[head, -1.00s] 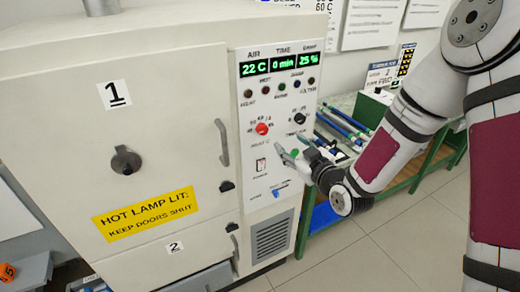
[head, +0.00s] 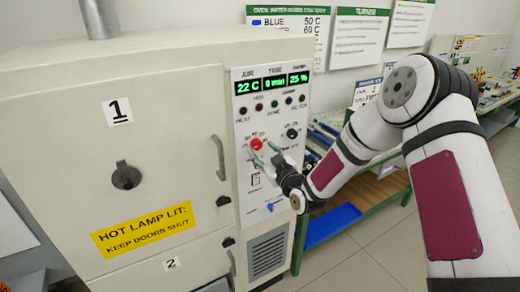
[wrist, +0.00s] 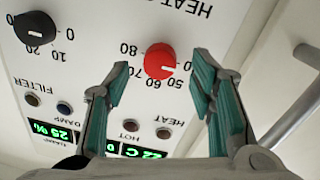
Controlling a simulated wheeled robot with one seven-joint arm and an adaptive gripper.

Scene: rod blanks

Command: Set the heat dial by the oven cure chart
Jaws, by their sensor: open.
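The red heat dial (head: 257,144) is on the oven's white control panel (head: 243,184). In the wrist view the heat dial (wrist: 159,60) appears upside down, with 50, 60, 70 and 80 around it. Its white mark points to the picture's right, near the 50 side; the exact setting is unclear. My gripper (head: 262,152) is open at the panel. In the wrist view the teal fingers of my gripper (wrist: 161,66) lie on either side of the dial, apart from it. The cure chart (head: 289,22) on the wall shows BLUE 50 C and a partly hidden 60 C row.
A black dial (wrist: 35,28) marked 0, 10, 20 sits beside the heat dial. The display (head: 272,84) reads 22 C, 0 min, 25 %. A door handle (head: 219,157) projects left of the panel. A green-framed bench (head: 345,215) stands right of the oven.

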